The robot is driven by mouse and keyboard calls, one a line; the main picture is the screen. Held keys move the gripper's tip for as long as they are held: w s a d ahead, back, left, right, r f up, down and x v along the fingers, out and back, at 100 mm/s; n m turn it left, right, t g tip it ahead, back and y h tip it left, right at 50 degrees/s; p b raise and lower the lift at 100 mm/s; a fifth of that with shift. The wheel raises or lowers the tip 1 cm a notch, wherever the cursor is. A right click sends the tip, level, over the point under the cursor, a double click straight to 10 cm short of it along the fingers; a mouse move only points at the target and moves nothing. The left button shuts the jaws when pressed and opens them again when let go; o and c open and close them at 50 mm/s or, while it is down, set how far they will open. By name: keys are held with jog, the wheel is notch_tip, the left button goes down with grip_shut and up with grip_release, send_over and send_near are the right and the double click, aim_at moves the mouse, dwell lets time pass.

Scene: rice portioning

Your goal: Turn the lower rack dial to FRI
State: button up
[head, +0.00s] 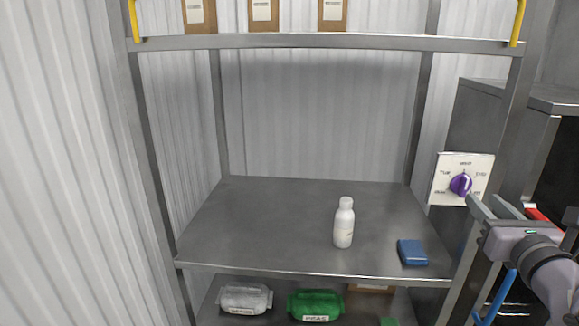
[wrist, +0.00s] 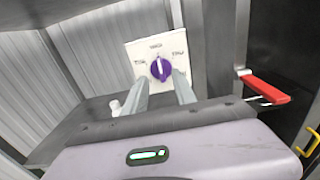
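The rack dial is a purple knob (head: 461,184) on a white plate (head: 447,170) fixed at the right post of the rack. Day labels ring the knob, with WED at the top. In the wrist view the knob (wrist: 161,69) shows a pale pointer line that appears to point up, near WED. My gripper (head: 492,207) is just in front of the plate, below and to the right of the knob in the head view. In the wrist view its two fingers (wrist: 160,92) are apart, with the knob beyond and between them. I see no contact with the knob.
A white bottle (head: 344,224) and a blue box (head: 412,252) stand on the middle shelf (head: 270,225). Grey and green bags (head: 315,304) lie on the shelf below. A red-handled object (wrist: 266,88) is right of my gripper. The rack post is close by.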

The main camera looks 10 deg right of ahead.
aim_at(467, 184)
jog(key=x, duration=0.7)
jog(key=shift+w, duration=0.35)
jog(key=shift+d, duration=0.1)
grip_shut()
